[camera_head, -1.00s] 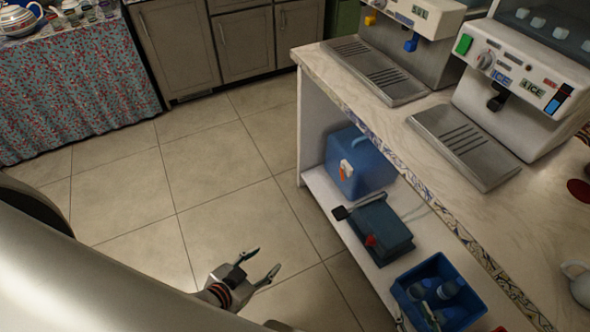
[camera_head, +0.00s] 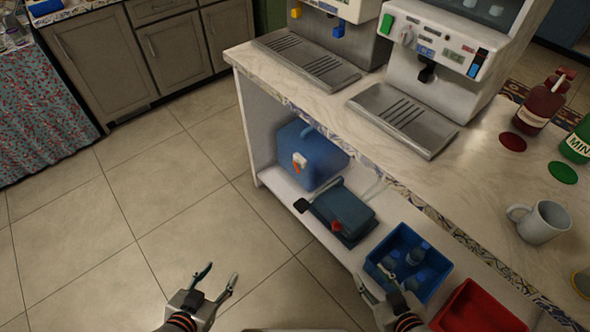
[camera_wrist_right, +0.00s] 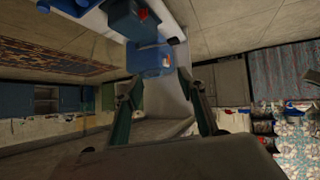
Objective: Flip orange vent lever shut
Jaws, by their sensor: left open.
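The orange lever (camera_head: 296,168) shows small beside a white fitting on the front of a blue canister (camera_head: 323,160). The canister stands on the low shelf under the counter. My left gripper (camera_head: 221,272) is open and empty over the floor, left of and nearer than the shelf. My right gripper (camera_head: 372,274) is by the blue bin, apart from the canister. In the right wrist view its fingers (camera_wrist_right: 160,77) are spread with nothing between them, and the blue canister (camera_wrist_right: 146,62) shows beyond them. The lever's exact position is too small to tell.
On the shelf (camera_head: 275,186), a dark blue box (camera_head: 341,212) with a red knob, a blue bin (camera_head: 378,259) of bottles and a red bin (camera_head: 478,312) stand nearer than the canister. The counter edge (camera_head: 360,170) overhangs the shelf. The floor (camera_head: 150,200) is clear.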

